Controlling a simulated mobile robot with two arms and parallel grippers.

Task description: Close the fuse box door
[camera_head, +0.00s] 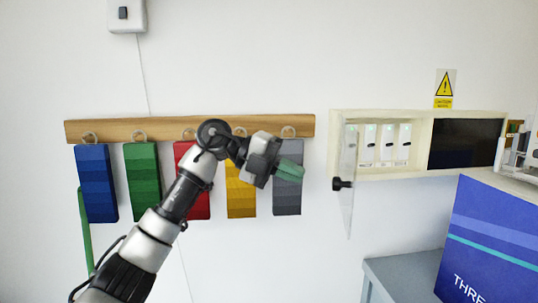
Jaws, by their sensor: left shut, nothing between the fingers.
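The fuse box (376,172) is a cream frame on the wall, right of centre. Its left bay holds several white fuses (387,143) with small green lights. Its clear door (347,210) stands open, swung out from the left side of the bay and seen nearly edge-on, with a black knob (342,184) on it. My left gripper (301,173) has greenish fingers that are shut and empty. It is left of the door, in front of the grey swatch, and apart from the door. My right gripper is out of view.
A wooden rail (102,130) on the wall carries hanging swatches in blue (95,185), green (142,177), red, yellow and grey (287,200). A dark panel (465,143) fills the frame's right bay. A blue box (490,245) stands by a grey counter (402,272) at lower right.

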